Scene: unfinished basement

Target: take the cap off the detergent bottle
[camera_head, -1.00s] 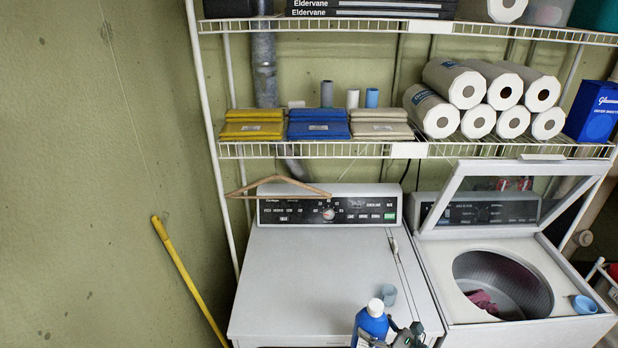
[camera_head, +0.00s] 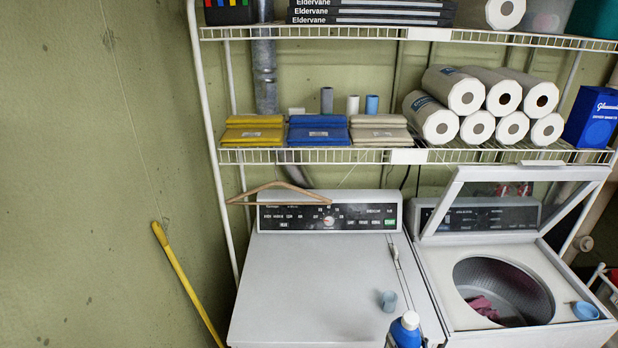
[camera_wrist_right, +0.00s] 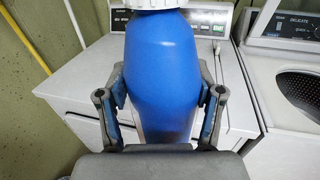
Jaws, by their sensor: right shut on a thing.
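The detergent bottle (camera_head: 405,334) is blue with a white cap (camera_head: 411,319), at the bottom edge of the head view. The cap is on the bottle. In the wrist view the blue bottle (camera_wrist_right: 163,70) stands nearly upright, and the lower part of its white cap (camera_wrist_right: 152,4) shows at the top edge. My right gripper (camera_wrist_right: 164,100) is shut on the bottle's body, one finger on each side. The bottle's base is hidden behind the gripper. My left gripper is in neither view.
A white closed-top machine (camera_head: 310,285) has a small blue-grey cup (camera_head: 388,301) and a wooden hanger (camera_head: 280,190) on it. To its right, an open washer (camera_head: 440,280) has its lid up and a blue cup (camera_head: 585,311) on its rim. Shelves hang above.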

